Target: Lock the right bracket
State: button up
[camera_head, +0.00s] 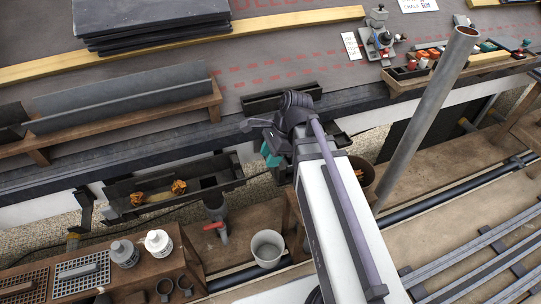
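A dark gutter trough (172,186) runs below the roof edge, with orange-brown leaves (179,187) in it. A dark bracket (85,208) stands at its left end. I cannot make out a right bracket for sure; my arm covers the area to the right of the trough. My gripper (268,154) shows only in part, as teal and dark pieces just beyond the right end of the trough, near the roof edge. Its fingertips are too small and covered to tell whether they are open or hold anything.
A grey pipe with a red handle (213,226) hangs below the trough. A white bucket (267,248) and bottles (158,243) stand below. A tall grey pole (425,120) rises right of my arm.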

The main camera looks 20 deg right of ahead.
jog(key=c, duration=0.6)
jog(key=shift+a, duration=0.15)
jog(key=shift+s+a+f+h, duration=0.1)
jog(key=shift+a+h, duration=0.1)
jog(key=shift+h, duration=0.3)
jog(key=shift+a+f+h, duration=0.1)
jog(key=shift+a+h, duration=0.05)
jog(key=shift+h, duration=0.35)
jog(key=shift+a+f+h+b, duration=0.35)
jog(key=shift+f+h+b, duration=0.3)
jog(key=shift+h, duration=0.7)
jog(key=shift+a+f+h+b, duration=0.4)
jog(key=shift+h+b, duration=0.45)
jog(key=shift+h, duration=0.55)
jog(key=shift+a+f+h+b, duration=0.3)
jog(key=shift+f+h+b, duration=0.35)
jog(key=shift+h, duration=0.7)
jog(key=shift+r, duration=0.1)
